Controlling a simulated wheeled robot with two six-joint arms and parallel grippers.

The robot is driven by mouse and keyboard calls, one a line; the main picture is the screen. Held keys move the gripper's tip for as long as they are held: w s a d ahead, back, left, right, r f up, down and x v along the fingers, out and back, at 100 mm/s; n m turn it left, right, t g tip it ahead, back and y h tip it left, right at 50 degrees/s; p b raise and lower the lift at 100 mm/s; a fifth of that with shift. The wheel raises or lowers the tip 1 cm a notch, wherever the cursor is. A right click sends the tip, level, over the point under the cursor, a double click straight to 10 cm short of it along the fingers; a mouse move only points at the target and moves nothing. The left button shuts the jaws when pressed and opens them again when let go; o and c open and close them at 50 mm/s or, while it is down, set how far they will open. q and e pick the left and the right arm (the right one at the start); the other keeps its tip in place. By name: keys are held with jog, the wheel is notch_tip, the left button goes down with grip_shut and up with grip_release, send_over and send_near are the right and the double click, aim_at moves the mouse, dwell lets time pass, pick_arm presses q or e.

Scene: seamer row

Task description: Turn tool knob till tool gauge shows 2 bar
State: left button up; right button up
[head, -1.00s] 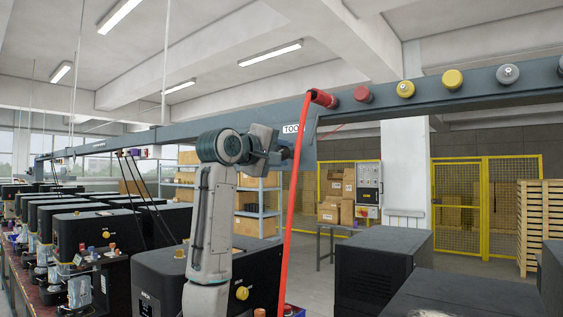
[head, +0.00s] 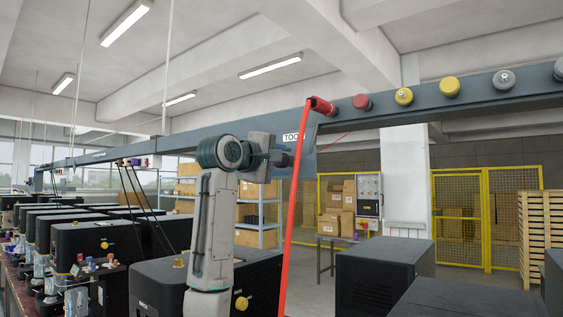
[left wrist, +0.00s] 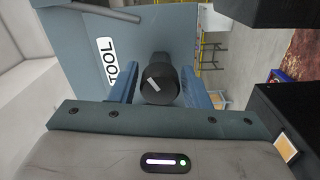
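The tool knob (left wrist: 158,82) is black and round with a white pointer line, on a blue-grey panel (left wrist: 75,18) marked TOOL. In the left wrist view it lies between the two blue fingers of my left gripper (left wrist: 158,88), which are spread on either side of it. I see no clear grip on it. In the head view my left gripper (head: 275,158) is up against the panel below the TOOL label (head: 293,138) and hides the knob. The tool gauge cannot be made out in either view. My right gripper is not in view.
A red hose (head: 293,215) hangs from the beam (head: 440,98) just right of my left gripper. Red, yellow and grey fittings line the beam to the right. Black machines (head: 385,275) stand below. Yellow fencing (head: 488,215) and shelves are behind.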

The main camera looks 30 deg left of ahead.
pick_arm(q)
jog(key=shift+o, duration=0.8)
jog(key=shift+s+f, duration=0.1)
jog(key=shift+s, duration=0.15)
jog(key=s+b, duration=0.5)
jog(key=s, duration=0.5)
jog(key=shift+s+a, duration=0.15)
jog(key=shift+a, duration=0.3)
